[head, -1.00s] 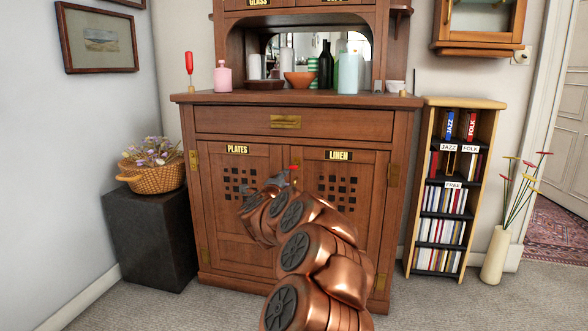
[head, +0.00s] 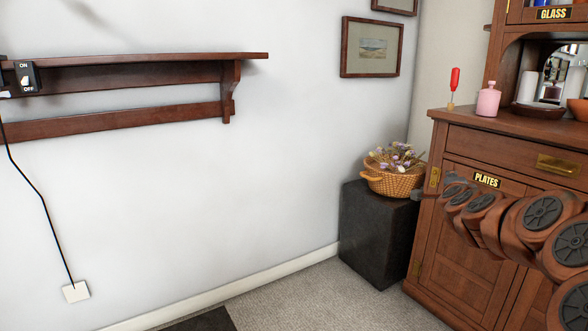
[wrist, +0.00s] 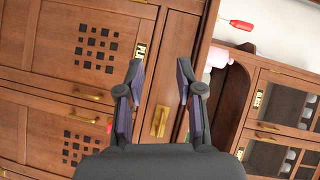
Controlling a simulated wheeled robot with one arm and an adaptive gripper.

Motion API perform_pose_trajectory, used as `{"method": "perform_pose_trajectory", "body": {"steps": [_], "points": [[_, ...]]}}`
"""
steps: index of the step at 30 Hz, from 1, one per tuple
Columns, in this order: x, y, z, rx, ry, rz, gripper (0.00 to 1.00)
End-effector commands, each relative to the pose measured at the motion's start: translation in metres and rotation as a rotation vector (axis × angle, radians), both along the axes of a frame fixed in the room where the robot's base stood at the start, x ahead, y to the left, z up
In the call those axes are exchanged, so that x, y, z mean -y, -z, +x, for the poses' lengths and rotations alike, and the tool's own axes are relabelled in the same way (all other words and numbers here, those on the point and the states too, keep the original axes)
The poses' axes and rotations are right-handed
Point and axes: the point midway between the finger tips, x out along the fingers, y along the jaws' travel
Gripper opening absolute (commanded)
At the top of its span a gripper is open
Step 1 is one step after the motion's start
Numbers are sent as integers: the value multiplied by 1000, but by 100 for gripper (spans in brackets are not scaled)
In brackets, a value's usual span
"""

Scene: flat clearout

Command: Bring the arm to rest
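My copper arm reaches in from the right edge of the head view, in front of the wooden cabinet (head: 463,258). My gripper (head: 452,186) shows small and grey at the arm's far end, near the PLATES door. In the wrist view my gripper (wrist: 160,78) is open, its two dark fingers apart. Nothing is held between them; the cabinet front with its brass drawer handle (wrist: 160,121) shows behind. The cabinet appears turned on its side in that view. A small red thing (wrist: 109,125) is partly hidden by the left finger.
A flower basket (head: 394,182) stands on a black block (head: 375,236) left of the cabinet. A red-handled tool (head: 454,80) and a pink bottle (head: 488,100) stand on the cabinet top. A wall shelf (head: 150,60) is at upper left. Carpet (head: 320,300) in front is clear.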

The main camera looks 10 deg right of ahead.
Motion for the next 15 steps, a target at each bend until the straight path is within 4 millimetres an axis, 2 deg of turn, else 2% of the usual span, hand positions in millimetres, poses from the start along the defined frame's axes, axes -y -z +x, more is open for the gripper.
{"method": "perform_pose_trajectory", "body": {"steps": [1, 7, 11, 15], "points": [[-28, -27, 7, -30, -69, -16, 36], [-132, -65, 17, -174, -331, -79, 36], [-195, -80, 10, -278, -494, -123, 36], [-256, -97, -10, -389, -657, -181, 36]]}}
